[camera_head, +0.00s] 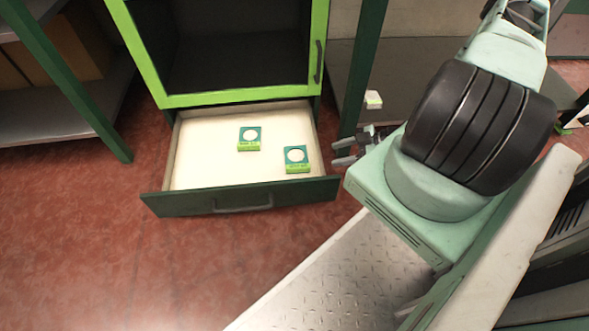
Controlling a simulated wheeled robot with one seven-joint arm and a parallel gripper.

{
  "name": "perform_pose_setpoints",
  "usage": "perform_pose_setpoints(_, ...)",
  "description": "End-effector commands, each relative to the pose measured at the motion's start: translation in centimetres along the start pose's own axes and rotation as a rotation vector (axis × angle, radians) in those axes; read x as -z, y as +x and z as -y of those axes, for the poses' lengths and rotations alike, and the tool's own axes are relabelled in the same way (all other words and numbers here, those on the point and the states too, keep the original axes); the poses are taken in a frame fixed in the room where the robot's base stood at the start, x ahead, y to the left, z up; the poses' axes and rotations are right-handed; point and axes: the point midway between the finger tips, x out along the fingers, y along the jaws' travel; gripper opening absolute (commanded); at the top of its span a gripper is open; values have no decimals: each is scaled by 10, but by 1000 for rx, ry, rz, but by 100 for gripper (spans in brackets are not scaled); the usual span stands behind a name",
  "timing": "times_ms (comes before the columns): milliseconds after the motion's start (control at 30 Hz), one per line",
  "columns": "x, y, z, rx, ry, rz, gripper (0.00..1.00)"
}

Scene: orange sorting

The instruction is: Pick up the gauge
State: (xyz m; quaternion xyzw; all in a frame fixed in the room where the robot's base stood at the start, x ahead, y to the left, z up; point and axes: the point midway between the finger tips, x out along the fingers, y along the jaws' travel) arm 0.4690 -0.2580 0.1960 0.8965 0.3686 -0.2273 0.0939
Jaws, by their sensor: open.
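Two small green blocks with teal tops and round white discs lie in the open drawer (190,145); they look like gauges. One gauge (249,146) is near the drawer's middle, and the other gauge (297,167) is nearer the front right corner. I cannot tell which one is meant. My gripper (338,152) is just right of the drawer, its fingers pointing left. It is open, with nothing seen between the fingers, and apart from both gauges. My arm hides part of its wrist.
A lime-framed cabinet (240,96) stands above the drawer. A dark green post (362,65) rises close behind my gripper. A small pale block (373,98) sits on the shelf (405,60) at right. Red floor (150,260) in front is clear.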

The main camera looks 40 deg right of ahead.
Motion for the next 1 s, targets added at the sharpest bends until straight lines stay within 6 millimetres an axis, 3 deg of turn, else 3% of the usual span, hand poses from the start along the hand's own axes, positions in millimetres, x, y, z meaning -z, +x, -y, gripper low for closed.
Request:
perform_pose_setpoints(33, -5, 15, 0, 0, 1, -3, 48)
perform_pose_setpoints(300, -5, 69, 0, 0, 3, -2, 48)
perform_pose_setpoints(667, -5, 98, 0, 0, 1, 1, 48)
perform_pose_setpoints(1000, -11, 139, 1, 1, 1, 1, 48)
